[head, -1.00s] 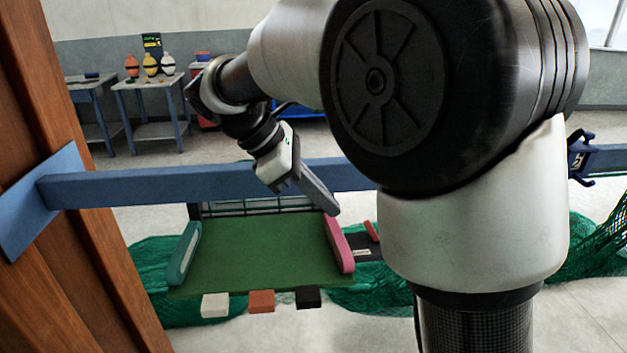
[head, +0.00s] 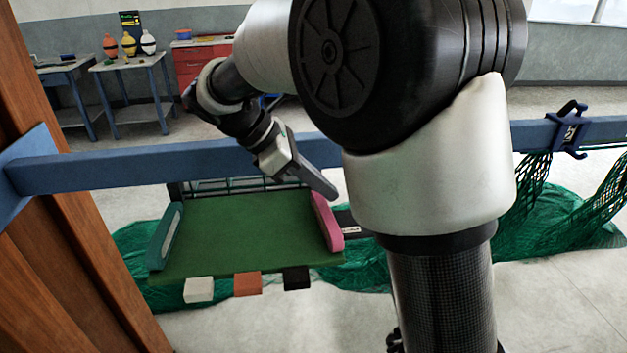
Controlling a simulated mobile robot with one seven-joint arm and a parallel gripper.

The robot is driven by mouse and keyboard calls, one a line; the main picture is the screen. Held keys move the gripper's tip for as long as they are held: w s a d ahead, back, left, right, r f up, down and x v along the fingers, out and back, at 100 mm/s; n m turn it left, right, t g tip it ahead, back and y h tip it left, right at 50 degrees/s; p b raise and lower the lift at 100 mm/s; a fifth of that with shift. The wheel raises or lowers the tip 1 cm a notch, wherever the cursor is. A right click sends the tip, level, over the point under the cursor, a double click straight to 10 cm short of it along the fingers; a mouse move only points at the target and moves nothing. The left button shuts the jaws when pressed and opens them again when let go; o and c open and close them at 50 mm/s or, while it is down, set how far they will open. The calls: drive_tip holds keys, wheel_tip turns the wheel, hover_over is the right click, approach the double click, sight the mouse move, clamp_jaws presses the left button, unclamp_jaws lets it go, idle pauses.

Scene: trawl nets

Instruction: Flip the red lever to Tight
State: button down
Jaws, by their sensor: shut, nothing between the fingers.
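My gripper (head: 325,190) is shut and empty, pointing down and to the right. In the picture its tip is just above the upper end of the pink bar on the green board's right side; I cannot tell the depth gap. A dark plate (head: 347,219) with a small white label (head: 350,230) shows between the pink bar and my arm. The label is too small to read. The red lever cannot be seen now; my arm covers the area right of the plate.
A green board (head: 235,240) has a teal bar (head: 165,237) at left and a pink bar (head: 328,222) at right. White, orange and black blocks stick out at its front. A blue rail (head: 120,170) crosses behind. Green netting (head: 570,225) lies around. A wooden post (head: 70,260) stands at left.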

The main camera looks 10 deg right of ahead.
drive_tip(key=shift+x, duration=2.3)
drive_tip(key=shift+r, duration=0.25)
drive_tip(key=shift+d+y+p, duration=0.15)
drive_tip(key=shift+y+p, duration=0.15)
drive_tip(key=shift+p, duration=0.05)
